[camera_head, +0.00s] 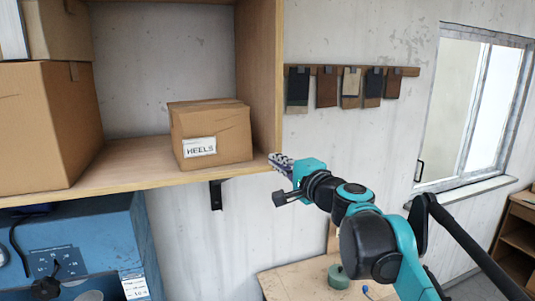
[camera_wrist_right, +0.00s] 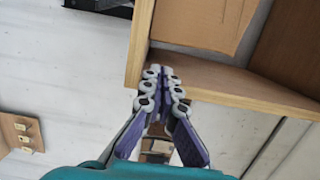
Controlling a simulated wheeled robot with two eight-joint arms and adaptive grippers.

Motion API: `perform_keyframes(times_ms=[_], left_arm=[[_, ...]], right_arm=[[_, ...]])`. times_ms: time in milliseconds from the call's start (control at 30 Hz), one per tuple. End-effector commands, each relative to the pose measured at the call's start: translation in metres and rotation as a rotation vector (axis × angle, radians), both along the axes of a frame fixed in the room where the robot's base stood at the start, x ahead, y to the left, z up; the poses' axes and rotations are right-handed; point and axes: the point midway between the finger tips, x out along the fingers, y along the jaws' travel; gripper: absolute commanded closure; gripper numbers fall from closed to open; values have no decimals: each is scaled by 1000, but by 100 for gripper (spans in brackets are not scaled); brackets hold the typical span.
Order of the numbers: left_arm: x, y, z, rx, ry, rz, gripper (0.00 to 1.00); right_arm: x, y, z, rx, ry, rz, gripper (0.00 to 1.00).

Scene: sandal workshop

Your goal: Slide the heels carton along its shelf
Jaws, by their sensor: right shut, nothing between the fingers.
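The heels carton (camera_head: 225,128) is a closed brown box with a white label reading HEELS. It sits upright on the wooden shelf (camera_head: 130,160), left of the shelf's right side panel (camera_head: 260,70), with a gap between them. My right gripper (camera_head: 280,162) is shut and empty at the shelf's front right corner, apart from the carton. In the right wrist view its closed fingers (camera_wrist_right: 158,78) show in front of the shelf edge, with the cardboard of the carton (camera_wrist_right: 200,18) behind them. My left gripper is not in view.
A larger carton (camera_head: 45,125) stands at the shelf's left, with bare board between it and the heels carton. Below are a blue case (camera_head: 100,235) and a black bracket (camera_head: 216,195). A sample rack (camera_head: 350,71) hangs to the right, before the window (camera_head: 470,115).

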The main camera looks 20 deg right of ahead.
Motion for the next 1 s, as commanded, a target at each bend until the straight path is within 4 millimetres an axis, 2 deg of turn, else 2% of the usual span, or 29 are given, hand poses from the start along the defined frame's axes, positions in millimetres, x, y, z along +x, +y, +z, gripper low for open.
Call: perform_keyframes(times_ms=[167,400,600,733,1000], left_arm=[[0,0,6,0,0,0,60],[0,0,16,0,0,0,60],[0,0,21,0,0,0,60],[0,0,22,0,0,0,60],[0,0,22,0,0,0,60]], right_arm=[[20,5,2,5,-1,2,100],[64,13,3,3,-1,2,100],[89,18,2,3,0,1,100],[95,19,1,3,0,0,100],[96,19,0,2,-1,0,100]])
